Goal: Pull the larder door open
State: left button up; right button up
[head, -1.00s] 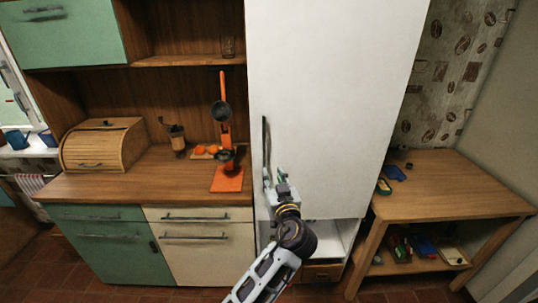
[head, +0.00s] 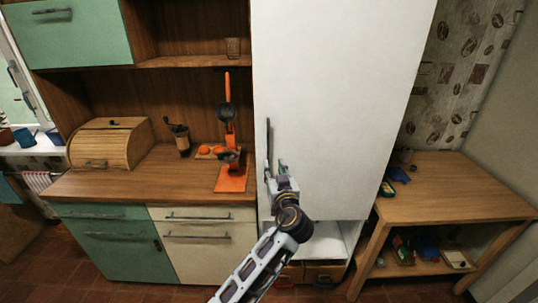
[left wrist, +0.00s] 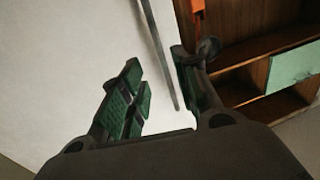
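The larder door (head: 335,100) is a tall, plain white panel and looks closed. Its handle (head: 268,135) is a thin dark vertical bar near the door's left edge. My left gripper (head: 275,167) is at the lower end of the handle, fingers pointing toward the door. In the left wrist view the gripper (left wrist: 157,68) is open, with green-padded fingers apart. The handle (left wrist: 158,50) runs down between them, nearer the right finger, with a clear gap to the left one. Contact with the right finger cannot be told. My right gripper is not in view.
A wooden counter (head: 130,184) left of the larder holds a bread box (head: 110,145), a grinder (head: 181,138) and an orange press (head: 230,178). Below the door is an open white compartment (head: 325,240). A low wooden table (head: 450,190) stands close on the right.

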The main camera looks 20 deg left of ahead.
aim_at(268, 154)
pick_arm(q)
jog(key=p+x, duration=0.2)
jog(key=x, duration=0.7)
jog(key=shift+w+a, duration=0.1)
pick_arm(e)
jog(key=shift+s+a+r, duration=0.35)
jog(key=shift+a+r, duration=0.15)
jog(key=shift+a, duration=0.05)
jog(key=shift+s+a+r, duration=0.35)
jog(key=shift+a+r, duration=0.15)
pick_arm(q)
jog(key=shift+c, duration=0.5)
grip_shut()
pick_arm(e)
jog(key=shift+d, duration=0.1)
